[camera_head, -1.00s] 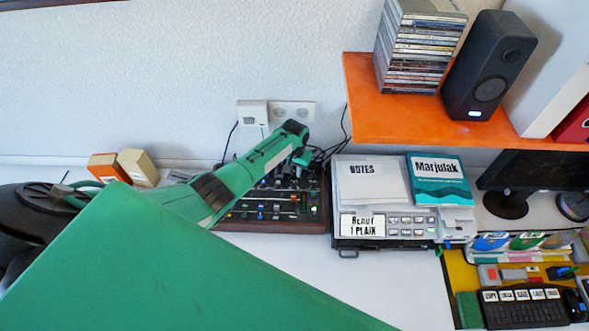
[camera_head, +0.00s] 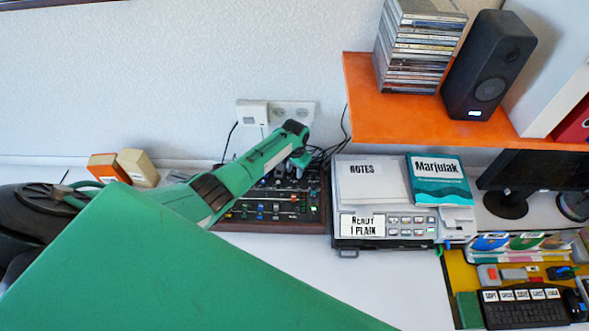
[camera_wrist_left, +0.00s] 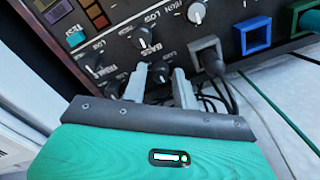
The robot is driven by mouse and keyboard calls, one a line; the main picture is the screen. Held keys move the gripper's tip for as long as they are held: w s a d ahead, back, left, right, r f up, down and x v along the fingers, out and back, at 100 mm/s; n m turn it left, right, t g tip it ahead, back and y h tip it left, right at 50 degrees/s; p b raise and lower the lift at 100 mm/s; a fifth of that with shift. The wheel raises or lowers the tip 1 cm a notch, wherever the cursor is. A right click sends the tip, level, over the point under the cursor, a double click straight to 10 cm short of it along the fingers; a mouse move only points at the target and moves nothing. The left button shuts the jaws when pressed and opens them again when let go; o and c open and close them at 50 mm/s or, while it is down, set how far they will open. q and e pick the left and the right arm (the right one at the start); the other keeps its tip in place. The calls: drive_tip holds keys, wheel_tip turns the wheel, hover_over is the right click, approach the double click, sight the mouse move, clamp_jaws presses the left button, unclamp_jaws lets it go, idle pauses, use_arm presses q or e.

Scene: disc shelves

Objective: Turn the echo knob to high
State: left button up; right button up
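The dark mixer (camera_head: 270,212) with rows of knobs and sliders stands on the white desk in the head view, partly hidden by my left arm. My left gripper (camera_wrist_left: 160,76) reaches down to its panel. In the left wrist view its two grey fingers stand apart, on either side of a small dark knob (camera_wrist_left: 159,72); whether they touch it I cannot tell. BASS, LOW and HIGH are printed on the panel. I cannot read an echo label. My right gripper is not in view.
Cables and a grey socket (camera_wrist_left: 206,50) lie just right of the fingers in the wrist view. A grey device with papers (camera_head: 370,182) stands right of the mixer. An orange shelf (camera_head: 420,122) hangs above it. The desk front is mostly clear.

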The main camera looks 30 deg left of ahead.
use_arm(q)
drive_tip(key=shift+o, duration=0.7)
drive_tip(key=shift+r, duration=0.1)
drive_tip(key=shift+a+r, duration=0.1)
drive_tip(key=shift+r, duration=0.05)
